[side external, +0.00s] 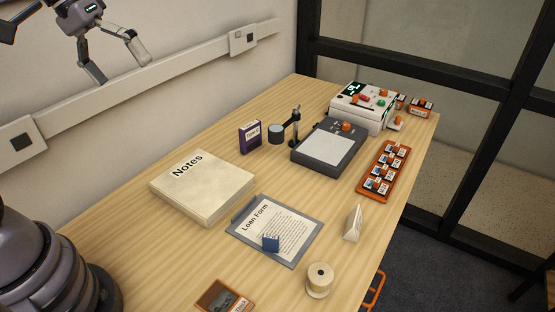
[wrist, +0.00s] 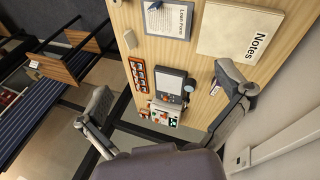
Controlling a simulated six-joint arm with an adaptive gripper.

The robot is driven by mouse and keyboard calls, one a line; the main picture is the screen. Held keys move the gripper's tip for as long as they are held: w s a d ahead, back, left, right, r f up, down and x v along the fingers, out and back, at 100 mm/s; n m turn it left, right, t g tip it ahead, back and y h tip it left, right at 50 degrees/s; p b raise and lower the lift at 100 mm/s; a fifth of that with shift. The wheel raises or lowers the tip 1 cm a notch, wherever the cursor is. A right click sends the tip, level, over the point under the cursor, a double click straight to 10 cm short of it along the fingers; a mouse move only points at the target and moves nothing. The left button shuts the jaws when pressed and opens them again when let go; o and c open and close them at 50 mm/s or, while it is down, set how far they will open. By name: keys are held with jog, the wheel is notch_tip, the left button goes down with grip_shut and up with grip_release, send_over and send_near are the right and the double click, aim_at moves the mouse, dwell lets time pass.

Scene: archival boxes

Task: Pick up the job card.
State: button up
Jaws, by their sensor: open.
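No item in view carries a readable "job card" label, so I cannot tell for sure which one it is. A small white folded card (side external: 353,222) stands upright near the table's right edge in the side view. A grey clipboard with a sheet headed "Loan Form" (side external: 258,222) lies left of it, with a small blue block (side external: 271,243) on it; the clipboard also shows in the wrist view (wrist: 170,22). My gripper (side external: 115,62) is open and empty, high above the table at the upper left. In the wrist view its fingers (wrist: 165,88) are spread wide.
A thick "Notes" box (side external: 203,187) lies left of the clipboard. A purple box (side external: 250,137), a stand magnifier (side external: 277,134), a grey device (side external: 328,150), a white machine (side external: 362,108) and an orange tray (side external: 368,196) stand farther back. A spool (side external: 319,281) stands in front.

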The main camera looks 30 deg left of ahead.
jog(key=w+d+f+n+g+h, duration=0.1)
jog(key=w+d+f+n+h, duration=0.15)
jog(key=w+d, duration=0.2)
jog(key=w+d+f+n+g+h, duration=0.1)
jog(key=w+d+f+n, duration=0.15)
jog(key=w, duration=0.35)
jog(key=n+t+h, duration=0.2)
jog(key=n+h, duration=0.3)
jog(key=n, duration=0.7)
send_over(353, 217)
jog(key=s+a, duration=0.2)
jog(key=a, duration=0.9)
notch_tip(353, 217, down, 27)
jog(key=x, duration=0.8)
jog(key=shift+s+d+f, duration=0.1)
jog(key=shift+s, duration=0.1)
jog(key=x, duration=0.4)
jog(key=shift+s+d+f, duration=0.2)
jog(key=shift+s+f, duration=0.05)
jog(key=shift+f, duration=0.35)
jog(key=shift+w+d+f, duration=0.1)
jog(key=shift+d+f, duration=0.05)
jog(key=shift+d, duration=0.25)
jog(key=c, duration=0.7)
